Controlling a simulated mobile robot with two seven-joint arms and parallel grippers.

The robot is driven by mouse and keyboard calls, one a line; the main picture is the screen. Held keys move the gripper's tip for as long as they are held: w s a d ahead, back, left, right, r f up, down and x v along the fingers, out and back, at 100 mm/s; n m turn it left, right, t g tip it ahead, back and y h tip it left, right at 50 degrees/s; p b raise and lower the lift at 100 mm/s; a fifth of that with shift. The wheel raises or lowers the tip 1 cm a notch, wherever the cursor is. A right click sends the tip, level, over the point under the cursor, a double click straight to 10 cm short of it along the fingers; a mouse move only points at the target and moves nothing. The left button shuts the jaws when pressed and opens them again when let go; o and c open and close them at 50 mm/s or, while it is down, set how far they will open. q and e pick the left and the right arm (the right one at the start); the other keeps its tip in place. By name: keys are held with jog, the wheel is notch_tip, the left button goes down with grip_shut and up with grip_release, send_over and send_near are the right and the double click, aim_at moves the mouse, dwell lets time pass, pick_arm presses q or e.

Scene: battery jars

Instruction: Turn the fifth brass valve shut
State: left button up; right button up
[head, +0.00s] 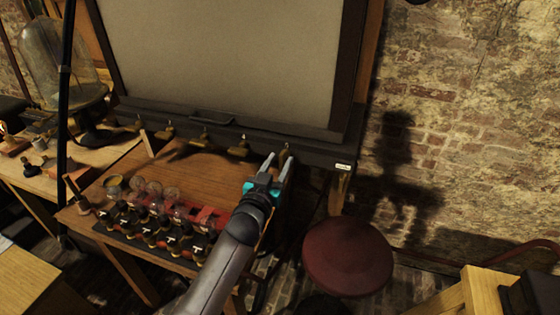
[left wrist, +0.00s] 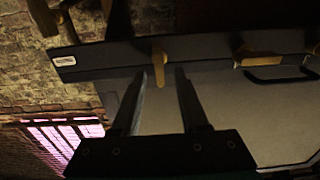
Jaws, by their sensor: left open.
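A row of small brass valves runs along the dark rail under the large pale panel. The fifth brass valve (head: 286,148) is the rightmost, close to a small white label. In the left wrist view this valve (left wrist: 158,56) shows its lever pointing down the picture, toward my fingers. My left gripper (head: 280,160) is open, just in front of the fifth valve. In the left wrist view the lever lies in line with the gap between the fingertips (left wrist: 160,73); I cannot tell whether they touch it. My right gripper is not in view.
The fourth valve (head: 242,147) is to the left along the rail. A wooden table (head: 190,165) with several jars (head: 150,220) stands below. A round red stool (head: 347,257) is at the right, before the brick wall. A glass dome (head: 55,60) stands far left.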

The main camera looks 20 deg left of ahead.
pick_arm(q)
jog(key=shift+w, duration=0.55)
jog(key=shift+c, duration=0.3)
grip_shut()
